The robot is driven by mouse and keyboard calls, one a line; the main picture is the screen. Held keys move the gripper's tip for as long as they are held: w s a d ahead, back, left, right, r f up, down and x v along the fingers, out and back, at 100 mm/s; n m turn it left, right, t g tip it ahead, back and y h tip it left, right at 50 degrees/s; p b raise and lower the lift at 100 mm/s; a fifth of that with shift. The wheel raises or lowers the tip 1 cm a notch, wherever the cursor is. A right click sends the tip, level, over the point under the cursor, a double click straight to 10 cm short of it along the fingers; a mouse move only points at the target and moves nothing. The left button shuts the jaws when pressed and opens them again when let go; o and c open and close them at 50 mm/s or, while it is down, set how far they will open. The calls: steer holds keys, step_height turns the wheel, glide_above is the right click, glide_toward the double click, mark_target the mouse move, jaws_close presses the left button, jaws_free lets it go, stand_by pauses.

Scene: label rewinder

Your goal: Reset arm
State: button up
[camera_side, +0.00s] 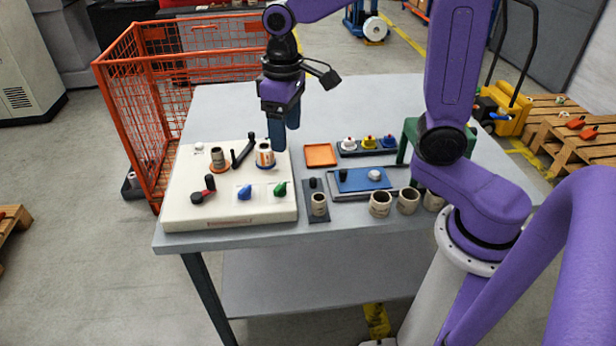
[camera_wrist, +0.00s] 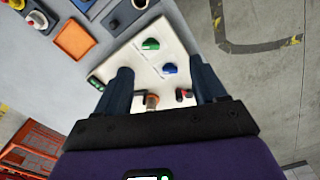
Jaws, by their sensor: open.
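My gripper (camera_side: 281,132) hangs above the table near the back right corner of the cream label rewinder panel (camera_side: 222,217). In the wrist view its two dark blue fingers (camera_wrist: 163,82) stand wide apart with nothing between them at the tips. The panel (camera_wrist: 140,62) shows beyond the fingers. On the panel stand a roll with an orange and white band (camera_side: 265,156), a tan roll on an orange base (camera_side: 218,157), a black lever (camera_side: 243,153), a red and black lever (camera_side: 203,190), a blue knob (camera_side: 244,192) and a green knob (camera_side: 280,188).
Right of the panel lie an orange tray (camera_side: 320,155), a blue plate (camera_side: 358,180), a rack of coloured knobs (camera_side: 368,145) and several tan rolls (camera_side: 380,203) along the front edge. An orange wire cage (camera_side: 150,95) stands behind left. The table's back (camera_side: 340,95) is clear.

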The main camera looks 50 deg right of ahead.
steer(key=s+d+f+n, duration=0.1)
steer(key=s+n, duration=0.3)
steer(key=s, duration=0.7)
steer(key=s+d+f+n, duration=0.2)
steer(key=s+n, duration=0.2)
steer(key=s, duration=0.6)
steer(key=shift+s+d+n, duration=0.3)
steer(key=shift+s, duration=0.05)
